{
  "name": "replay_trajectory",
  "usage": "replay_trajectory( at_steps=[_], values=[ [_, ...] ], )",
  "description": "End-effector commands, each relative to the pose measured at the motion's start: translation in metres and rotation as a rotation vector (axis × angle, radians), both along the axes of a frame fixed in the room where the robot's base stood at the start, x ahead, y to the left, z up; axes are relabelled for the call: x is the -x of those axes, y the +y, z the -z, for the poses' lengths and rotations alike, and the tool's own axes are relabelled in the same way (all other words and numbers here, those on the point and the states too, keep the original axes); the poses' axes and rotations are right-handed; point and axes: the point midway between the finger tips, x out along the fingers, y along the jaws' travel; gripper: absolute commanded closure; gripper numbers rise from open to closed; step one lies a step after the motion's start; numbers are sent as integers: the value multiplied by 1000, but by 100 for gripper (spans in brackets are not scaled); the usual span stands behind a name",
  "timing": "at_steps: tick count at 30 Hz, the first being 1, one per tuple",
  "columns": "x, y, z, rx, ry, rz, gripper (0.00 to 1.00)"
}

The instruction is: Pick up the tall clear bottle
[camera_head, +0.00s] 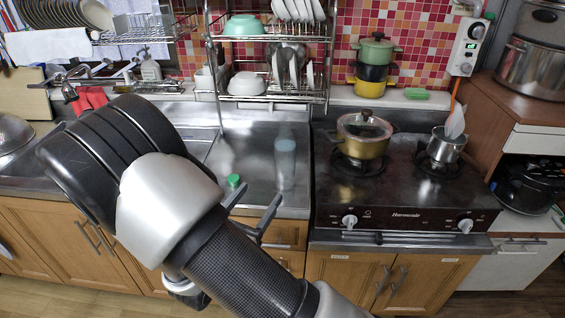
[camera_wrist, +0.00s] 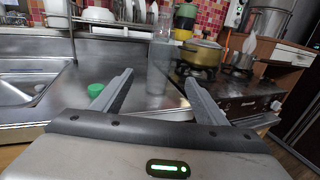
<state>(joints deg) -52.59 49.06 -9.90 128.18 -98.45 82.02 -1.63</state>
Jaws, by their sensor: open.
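The tall clear bottle (camera_head: 285,165) stands upright on the steel counter beside the sink, left of the stove. In the wrist view the bottle (camera_wrist: 158,66) is straight ahead, between the lines of the two fingers and beyond their tips. My gripper (camera_head: 263,190) is open and empty, at the counter's front edge, in front of the bottle. Its two fingers (camera_wrist: 159,77) are spread apart, and the bottle's lower part shows in the gap between them. I see no contact between the fingers and the bottle.
A small green-capped item (camera_head: 233,180) stands left of the bottle; it also shows left of the fingers in the wrist view (camera_wrist: 96,89). A dish rack (camera_head: 270,97) rises behind. The stove (camera_head: 400,195) with a gold pot (camera_head: 362,143) is at right.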

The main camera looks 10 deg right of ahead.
Motion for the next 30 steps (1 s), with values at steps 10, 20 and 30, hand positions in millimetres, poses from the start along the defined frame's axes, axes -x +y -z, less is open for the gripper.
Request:
replay_trajectory(
  at_steps=[10,20,30],
  values=[
    [-50,-33,2,9,0,-8,33],
    [-96,-64,1,8,1,-9,33],
    [-116,-81,-1,8,1,-8,33]
  ],
)
